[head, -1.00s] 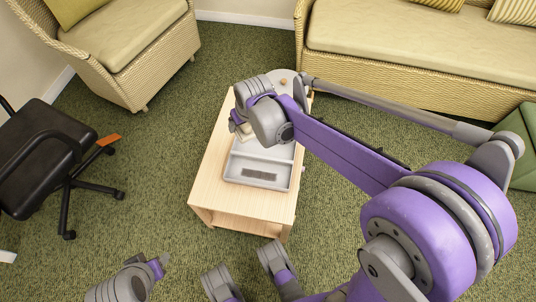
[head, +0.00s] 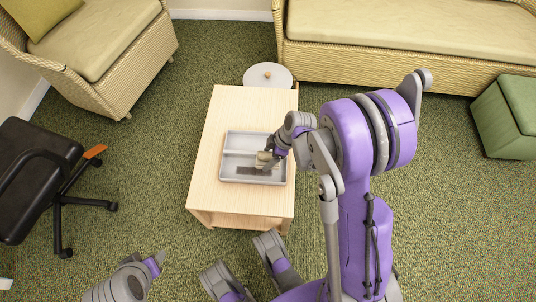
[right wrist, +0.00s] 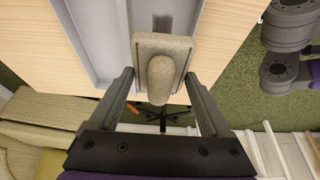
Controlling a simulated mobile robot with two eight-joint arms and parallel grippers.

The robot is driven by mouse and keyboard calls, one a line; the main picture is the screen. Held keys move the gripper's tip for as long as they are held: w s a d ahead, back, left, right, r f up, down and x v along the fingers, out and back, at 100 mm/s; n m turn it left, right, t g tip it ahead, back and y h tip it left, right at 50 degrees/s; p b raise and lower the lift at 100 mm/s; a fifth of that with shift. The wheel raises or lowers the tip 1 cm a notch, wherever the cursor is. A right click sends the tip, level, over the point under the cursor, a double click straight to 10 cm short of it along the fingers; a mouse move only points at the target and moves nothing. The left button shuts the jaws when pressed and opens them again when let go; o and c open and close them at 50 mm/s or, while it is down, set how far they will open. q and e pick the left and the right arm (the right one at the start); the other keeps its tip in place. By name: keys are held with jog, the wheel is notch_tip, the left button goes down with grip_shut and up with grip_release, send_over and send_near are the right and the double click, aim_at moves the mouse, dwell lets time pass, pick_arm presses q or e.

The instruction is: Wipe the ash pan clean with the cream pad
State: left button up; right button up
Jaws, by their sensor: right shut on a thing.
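The ash pan (head: 251,183) is a shallow grey tray with a divider, lying on a light wooden table. A dark ash patch (head: 250,170) marks its nearer compartment. My right gripper (head: 275,150) is shut on the cream pad (head: 264,160), over the right part of the pan by the patch. In the right wrist view the pad (right wrist: 146,44) is a flat block with a rounded handle (right wrist: 160,82) between my right fingers (right wrist: 160,84). The pan (right wrist: 85,42) and a dark mark show beyond it. Whether the pad touches the pan floor I cannot tell.
The wooden table (head: 220,115) has bare top around the pan. A round grey-white lidded thing (head: 268,75) stands behind it. A wicker armchair (head: 95,45), a sofa (head: 400,30), a black office chair (head: 35,170) and a green ottoman (head: 510,115) surround open carpet.

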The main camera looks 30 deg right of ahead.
jog(key=b, duration=0.5)
send_over(268, 172)
notch_tip(268, 172, down, 6)
jog(key=shift+f, duration=1.25)
jog(key=shift+f, duration=0.55)
jog(key=shift+w+a+r, duration=0.1)
jog(key=shift+w+a, duration=0.95)
jog(key=shift+a, duration=0.3)
jog(key=shift+w+a, duration=0.55)
jog(key=shift+a, duration=0.2)
jog(key=shift+w+a, duration=0.5)
jog(key=shift+a, duration=0.25)
jog(key=shift+w+a, duration=1.15)
jog(key=shift+a, duration=0.3)
